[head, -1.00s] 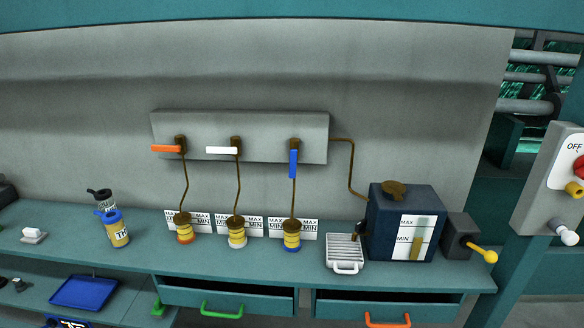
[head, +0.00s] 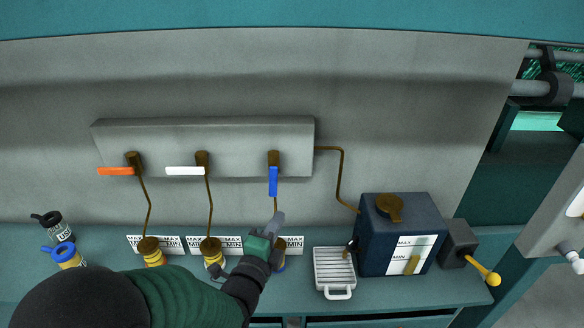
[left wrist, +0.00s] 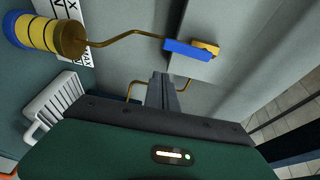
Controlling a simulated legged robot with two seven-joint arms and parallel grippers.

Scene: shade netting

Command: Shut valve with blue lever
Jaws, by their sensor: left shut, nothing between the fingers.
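The blue lever (head: 273,181) hangs straight down from its valve at the right end of the grey wall block (head: 225,134). The orange lever (head: 115,171) and the white lever (head: 185,171) on the same block lie level, pointing left. My left gripper (head: 279,218) is shut and empty just below the blue lever, apart from it. In the left wrist view the shut fingers (left wrist: 162,88) point toward the blue lever (left wrist: 187,50), with a gap between. The blue-banded jar below the lever is mostly hidden by my gripper in the head view. My right gripper is not in view.
Jars with MAX/MIN cards stand under the levers. Two bottles (head: 62,254) stand at the left. The wall around the levers is clear.

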